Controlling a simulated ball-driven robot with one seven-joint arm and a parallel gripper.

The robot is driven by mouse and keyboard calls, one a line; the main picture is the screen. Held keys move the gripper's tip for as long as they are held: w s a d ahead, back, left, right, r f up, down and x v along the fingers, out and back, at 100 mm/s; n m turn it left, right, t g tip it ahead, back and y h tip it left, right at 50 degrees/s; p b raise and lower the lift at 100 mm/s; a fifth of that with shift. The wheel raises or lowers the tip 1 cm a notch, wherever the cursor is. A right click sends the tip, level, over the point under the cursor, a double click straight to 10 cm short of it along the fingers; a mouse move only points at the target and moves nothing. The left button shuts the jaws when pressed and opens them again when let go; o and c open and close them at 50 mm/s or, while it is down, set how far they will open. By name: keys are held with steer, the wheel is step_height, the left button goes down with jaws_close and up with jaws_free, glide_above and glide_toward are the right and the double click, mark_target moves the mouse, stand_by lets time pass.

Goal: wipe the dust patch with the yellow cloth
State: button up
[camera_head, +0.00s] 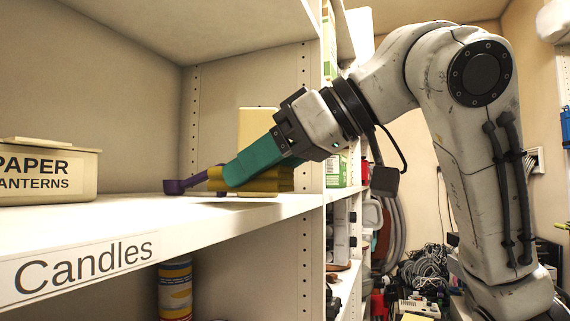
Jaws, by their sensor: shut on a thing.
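My gripper (236,172) has teal fingers and reaches in from the right, pointing down and left just above the shelf board. It is shut on the yellow cloth (270,183), a mustard folded piece that shows below and beside the fingers, low over the board. Whether the cloth touches the board is hard to tell. I cannot make out the dust patch; the fingers and cloth hide part of the board.
A purple scoop-like thing (184,185) lies just left of the cloth. A pale upright block (257,124) stands behind my gripper. A paper lanterns bin (46,172) sits at the left.

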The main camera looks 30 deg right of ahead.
steer(key=shift+w+a+f+p, duration=0.1)
steer(key=shift+w+a+p, duration=0.1)
steer(key=shift+w+a, duration=0.6)
steer(key=shift+w+a+f+p, duration=0.15)
steer(key=shift+w+a, duration=0.35)
steer(key=shift+w, duration=0.55)
steer(key=shift+f+b, duration=0.45)
steer(key=shift+f, duration=0.1)
steer(key=shift+s, duration=0.1)
steer(key=shift+s+d+r, duration=0.1)
steer(key=shift+s+d, duration=0.75)
steer(key=shift+s, duration=0.25)
steer(key=shift+w+a+p, duration=0.45)
steer(key=shift+w+a, duration=0.45)
steer(key=shift+w, duration=0.25)
steer(key=shift+s+d, duration=0.9)
steer(key=shift+s, duration=0.25)
steer(key=shift+w+a+p, duration=0.55)
steer(key=shift+w+a, duration=0.35)
steer(key=shift+w, duration=0.3)
steer(key=shift+s+d, duration=0.45)
steer(key=shift+s, duration=0.2)
steer(key=shift+s+d, duration=0.45)
steer(key=shift+s, duration=0.15)
